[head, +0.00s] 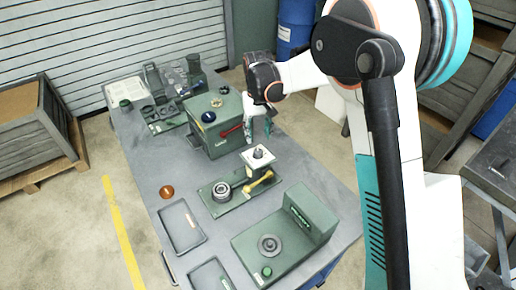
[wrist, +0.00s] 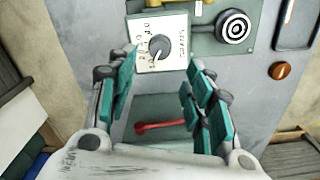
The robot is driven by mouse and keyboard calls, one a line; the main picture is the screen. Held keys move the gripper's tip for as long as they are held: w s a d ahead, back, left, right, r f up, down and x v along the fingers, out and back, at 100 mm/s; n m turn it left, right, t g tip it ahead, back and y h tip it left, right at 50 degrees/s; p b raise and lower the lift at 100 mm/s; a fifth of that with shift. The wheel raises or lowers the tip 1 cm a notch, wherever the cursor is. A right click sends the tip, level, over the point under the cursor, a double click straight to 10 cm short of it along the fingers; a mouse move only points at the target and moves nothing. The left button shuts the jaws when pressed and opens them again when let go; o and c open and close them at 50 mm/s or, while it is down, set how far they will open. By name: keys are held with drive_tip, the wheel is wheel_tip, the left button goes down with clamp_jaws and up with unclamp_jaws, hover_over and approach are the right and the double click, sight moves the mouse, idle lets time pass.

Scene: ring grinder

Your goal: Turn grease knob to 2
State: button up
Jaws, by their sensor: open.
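The grease knob is a dark round knob (wrist: 160,46) on a white dial plate (wrist: 174,59) with small printed marks around it. A pale pointer line shows on the knob, but I cannot surely read which number it points at. In the head view the knob (head: 258,153) sits on top of a raised block on the green ring fixture. My gripper (wrist: 160,66) is open and empty, with teal-padded fingers. In the wrist view the knob lies between and just beyond the fingertips. In the head view my gripper (head: 259,130) hangs above and behind the plate, apart from it.
A green box (head: 212,125) with a red lever (head: 232,131) stands close beside my gripper. The fixture carries a round ring part (head: 222,191) and a yellow handle (head: 260,182). A green machine (head: 285,240), a tray (head: 181,226) and an orange knob (head: 167,191) are nearby.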

sight(258, 151)
wheel_tip(258, 151, down, 8)
drive_tip(key=shift+f, duration=0.15)
idle(0.3)
drive_tip(key=c, duration=1.1)
